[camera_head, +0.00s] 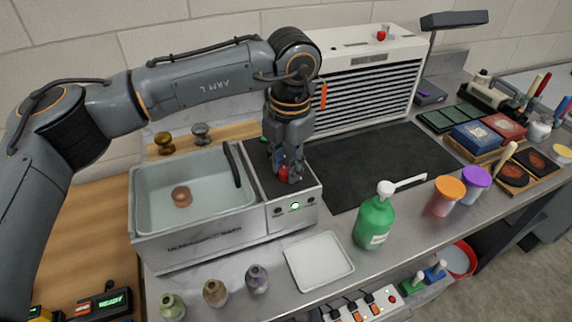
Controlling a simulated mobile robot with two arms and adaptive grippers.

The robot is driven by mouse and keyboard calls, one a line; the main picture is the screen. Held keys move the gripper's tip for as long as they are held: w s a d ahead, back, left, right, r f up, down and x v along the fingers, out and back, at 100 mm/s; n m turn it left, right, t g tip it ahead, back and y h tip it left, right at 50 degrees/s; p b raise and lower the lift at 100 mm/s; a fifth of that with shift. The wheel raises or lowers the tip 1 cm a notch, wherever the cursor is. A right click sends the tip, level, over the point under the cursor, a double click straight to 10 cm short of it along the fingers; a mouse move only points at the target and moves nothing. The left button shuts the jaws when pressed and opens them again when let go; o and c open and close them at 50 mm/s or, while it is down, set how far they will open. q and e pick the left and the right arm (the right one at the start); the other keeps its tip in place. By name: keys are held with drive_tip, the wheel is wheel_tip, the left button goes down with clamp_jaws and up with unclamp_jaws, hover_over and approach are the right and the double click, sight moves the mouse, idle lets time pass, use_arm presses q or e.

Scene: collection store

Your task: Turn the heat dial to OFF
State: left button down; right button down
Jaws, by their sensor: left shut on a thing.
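The ultrasonic bath (190,238) stands on the bench, with an open basin at left and a dark control top (308,172) at right. My left gripper (288,178) points down over this top and is shut on a small red knob (283,174). The fingers hide most of the knob, so its pointer and setting cannot be read. It appears to be the heat dial. The front panel has small dark knobs (278,211) and a lit green light (295,206). My right gripper is not in view.
A black mat (375,165) lies right of the bath, before a white louvred unit (365,80). A green pump bottle (375,220) and white tray (319,261) stand in front. Small bottles (257,279) stand front left. A brown object (181,197) sits in the basin.

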use_arm(q)
drive_tip(key=shift+r, duration=0.1)
drive_tip(key=c, duration=1.1)
unclamp_jaws()
drive_tip(key=shift+o, duration=0.2)
wheel_tip(320, 180, up, 12)
drive_tip(key=shift+s+d, duration=0.2)
drive_tip(key=shift+d, duration=0.05)
